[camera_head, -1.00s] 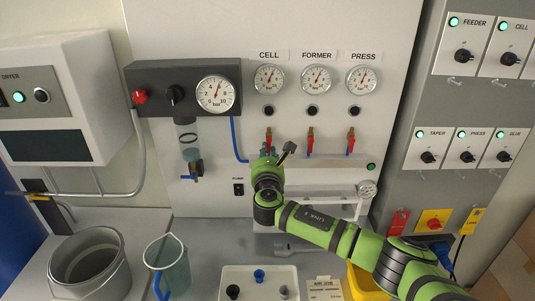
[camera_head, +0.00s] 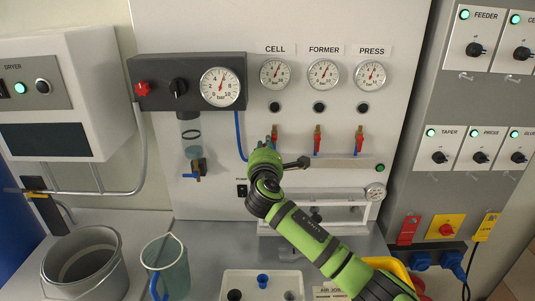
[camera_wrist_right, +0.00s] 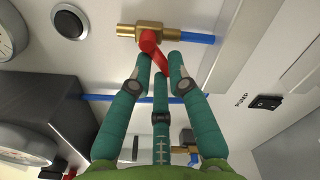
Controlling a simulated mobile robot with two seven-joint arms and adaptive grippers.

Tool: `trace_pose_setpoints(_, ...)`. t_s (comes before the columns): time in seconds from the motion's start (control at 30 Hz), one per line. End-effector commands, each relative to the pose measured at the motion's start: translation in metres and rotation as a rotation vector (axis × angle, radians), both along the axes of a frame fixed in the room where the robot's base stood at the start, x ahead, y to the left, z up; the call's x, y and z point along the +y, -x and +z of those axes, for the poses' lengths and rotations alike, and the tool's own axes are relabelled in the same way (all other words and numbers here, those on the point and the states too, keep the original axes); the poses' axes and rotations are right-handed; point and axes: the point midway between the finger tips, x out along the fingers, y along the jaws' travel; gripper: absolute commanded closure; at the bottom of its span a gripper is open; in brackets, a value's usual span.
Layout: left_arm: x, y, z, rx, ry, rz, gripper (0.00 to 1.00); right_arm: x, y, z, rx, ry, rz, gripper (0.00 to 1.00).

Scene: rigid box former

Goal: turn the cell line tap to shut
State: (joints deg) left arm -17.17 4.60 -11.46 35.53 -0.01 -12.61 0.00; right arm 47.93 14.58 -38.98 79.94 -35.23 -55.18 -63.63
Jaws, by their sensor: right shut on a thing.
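The cell line tap has a red handle (camera_head: 274,131) on the panel under the CELL label, left of the two like taps. In the head view its lower part is hidden behind my right gripper (camera_head: 265,148). In the right wrist view the tap's brass body (camera_wrist_right: 150,29) is at the top, with a blue pipe leaving to the right. The red handle slants down and right from it, between the green fingertips of my right gripper (camera_wrist_right: 160,62). That gripper is shut on the handle. My left gripper is not in view.
The former tap (camera_head: 317,139) and press tap (camera_head: 359,139) are close on the right. Gauges (camera_head: 275,74) sit above. A regulator with a filter bowl (camera_head: 190,130) is on the left. A bucket (camera_head: 84,266), jug (camera_head: 167,268) and white tray (camera_head: 262,278) stand below.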

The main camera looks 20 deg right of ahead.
Motion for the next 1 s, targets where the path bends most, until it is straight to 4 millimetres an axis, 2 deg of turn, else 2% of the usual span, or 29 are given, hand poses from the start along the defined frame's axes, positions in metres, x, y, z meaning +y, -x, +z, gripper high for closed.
trace_pose_setpoints(0.5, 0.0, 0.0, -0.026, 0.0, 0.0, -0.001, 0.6, 0.004, -0.001, 0.01, -0.128, -0.446, 0.001, 1.0)
trace_pose_setpoints(1.0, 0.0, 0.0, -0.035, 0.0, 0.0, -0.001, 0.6, 0.003, -0.001, 0.017, -0.185, -0.647, 0.0, 1.0)
